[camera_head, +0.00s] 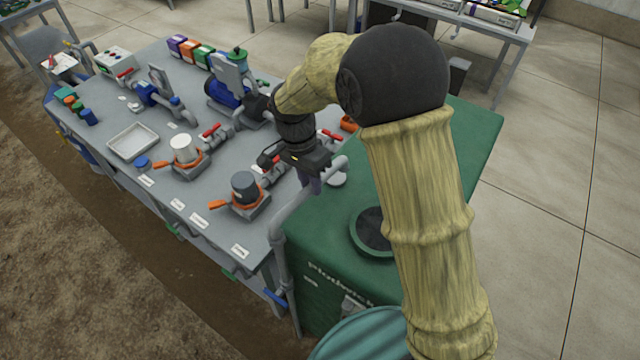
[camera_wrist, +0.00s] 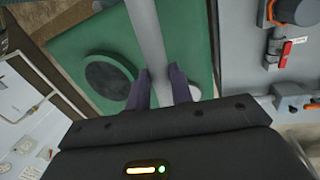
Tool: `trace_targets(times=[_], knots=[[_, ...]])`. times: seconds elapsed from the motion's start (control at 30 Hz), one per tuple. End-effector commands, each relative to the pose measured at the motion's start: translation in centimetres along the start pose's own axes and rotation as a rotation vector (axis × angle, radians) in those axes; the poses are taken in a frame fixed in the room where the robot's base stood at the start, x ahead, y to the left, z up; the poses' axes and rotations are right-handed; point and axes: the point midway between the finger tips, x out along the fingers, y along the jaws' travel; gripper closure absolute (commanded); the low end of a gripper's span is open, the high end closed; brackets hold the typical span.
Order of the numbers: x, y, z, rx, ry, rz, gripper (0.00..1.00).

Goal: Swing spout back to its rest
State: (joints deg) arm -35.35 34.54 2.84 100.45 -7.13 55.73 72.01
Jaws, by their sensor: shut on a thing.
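The spout (camera_head: 296,206) is a grey bent pipe. It rises at the front left corner of the green tank (camera_head: 470,160) and runs up and to the right over the edge between bench and tank. My gripper (camera_head: 314,182) is shut on the spout, with its purple fingers on either side of the pipe. In the wrist view the spout (camera_wrist: 147,35) runs down between the fingertips (camera_wrist: 160,80). A pale round disc (camera_head: 337,178) lies on the tank top beside my fingers; I cannot tell whether it is the rest. My gripper body hides part of the bench behind.
The tank's round dark opening (camera_head: 373,229) is right of the spout. The grey bench (camera_head: 110,178) holds red-handled valves, orange-clamped cups (camera_head: 244,187), a blue pump (camera_head: 224,92) and a white tray (camera_head: 133,141). A teal drum (camera_head: 360,335) stands in front of the tank.

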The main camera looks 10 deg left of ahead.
Motion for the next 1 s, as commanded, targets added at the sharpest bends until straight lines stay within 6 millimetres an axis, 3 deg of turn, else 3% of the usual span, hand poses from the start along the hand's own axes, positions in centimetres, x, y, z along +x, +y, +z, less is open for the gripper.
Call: trace_targets(times=[0.3,0.73,0.77,0.83,1.0], knots=[[-0.5,-1.5,0.0,-0.111,0.026,-0.006,1.00],[-0.7,-1.8,0.0,-0.128,0.032,-0.013,1.00],[-0.7,-1.9,0.1,-0.129,0.033,-0.013,0.74],[-0.7,-1.8,0.1,-0.128,0.032,-0.013,0.60],[-0.5,-1.6,-0.1,-0.121,0.028,-0.007,0.56]])
